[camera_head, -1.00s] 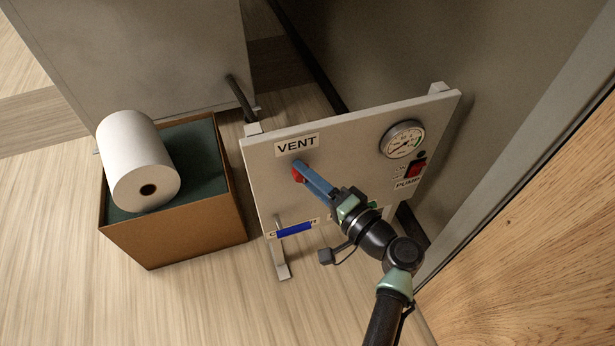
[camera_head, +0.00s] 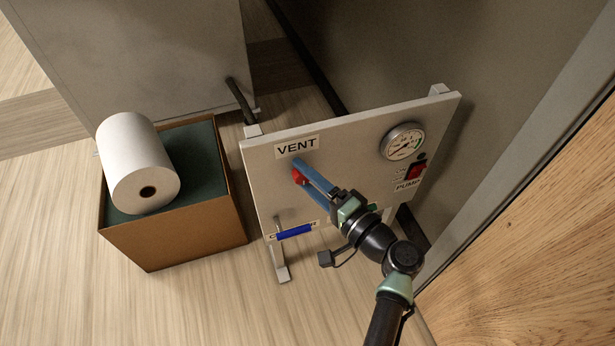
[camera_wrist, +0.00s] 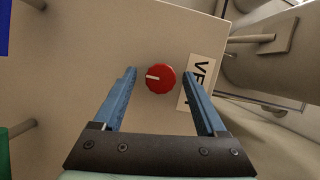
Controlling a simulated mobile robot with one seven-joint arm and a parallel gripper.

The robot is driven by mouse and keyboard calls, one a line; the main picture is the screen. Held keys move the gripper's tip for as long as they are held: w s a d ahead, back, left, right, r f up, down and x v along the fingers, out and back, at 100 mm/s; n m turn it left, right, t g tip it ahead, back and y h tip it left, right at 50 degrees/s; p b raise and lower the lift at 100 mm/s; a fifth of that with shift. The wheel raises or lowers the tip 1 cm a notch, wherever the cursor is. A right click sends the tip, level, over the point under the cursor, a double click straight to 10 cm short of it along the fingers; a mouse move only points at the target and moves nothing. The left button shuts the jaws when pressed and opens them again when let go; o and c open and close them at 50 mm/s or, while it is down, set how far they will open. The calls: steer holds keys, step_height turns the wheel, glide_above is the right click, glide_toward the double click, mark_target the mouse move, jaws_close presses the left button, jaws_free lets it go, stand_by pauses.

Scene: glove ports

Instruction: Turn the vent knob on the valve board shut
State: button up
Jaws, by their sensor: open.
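The red vent knob (camera_wrist: 160,78) is on the valve board, beside the VENT label (camera_wrist: 199,82). A white pointer line on the knob points left in the wrist view. In the head view the knob (camera_head: 299,177) shows just below the VENT label (camera_head: 297,146), partly covered by my blue fingers. My gripper (camera_wrist: 160,88) is open, with one finger on each side of the knob. Gaps show between both fingers and the knob in the wrist view. The pale valve board (camera_head: 345,145) stands upright on feet.
The board also holds a round gauge (camera_head: 402,141), a red pump switch (camera_head: 416,169) and a blue handle (camera_head: 294,232). A brown box (camera_head: 180,232) with a white roll (camera_head: 138,160) stands left of the board. A wooden panel (camera_head: 540,240) is at the right.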

steer(key=p+v, duration=0.3)
steer(key=v, duration=1)
steer(key=shift+a, duration=0.1)
